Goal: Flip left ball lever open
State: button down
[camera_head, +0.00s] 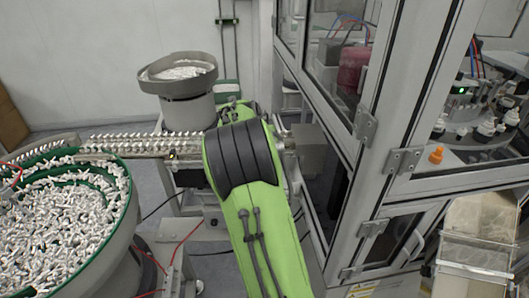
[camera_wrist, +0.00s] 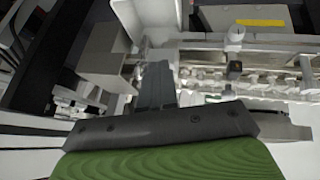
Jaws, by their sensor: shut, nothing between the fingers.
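My gripper (camera_wrist: 156,72) shows in the wrist view as dark grey fingers close together, with nothing between them. The fingertips are beside a feed rail assembly (camera_wrist: 275,82) with pale parts in a row, and near a grey box-shaped housing (camera_wrist: 103,48). A light grey round knob (camera_wrist: 235,36) stands on the assembly to the right of the fingertips; I cannot tell whether it is the left ball lever. Contact between fingertips and assembly cannot be made out. In the head view my green arm hides the gripper and the area in front of it.
A large bowl (camera_head: 125,238) full of white parts stands at the left. A smaller feeder bowl (camera_head: 152,82) stands behind, and a feed track (camera_head: 105,148) runs towards my arm. A glass-walled machine frame (camera_head: 398,158) stands close on the right.

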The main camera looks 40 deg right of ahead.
jog(key=s+d+m+t+y, duration=0.1)
jog(key=s+d+t+y, duration=0.1)
jog(key=s+d+y, duration=0.1)
jog(key=shift+s+d+b, duration=0.4)
jog(key=shift+s+d, duration=0.3)
jog(key=shift+d, duration=0.4)
jog(key=shift+s+d+f, duration=0.1)
jog(key=shift+s, duration=0.05)
jog(key=d+p+v, duration=0.1)
jog(key=p+v, duration=0.1)
jog(key=v, duration=1)
jog(key=shift+s+p, duration=0.3)
jog(key=shift+p, duration=0.05)
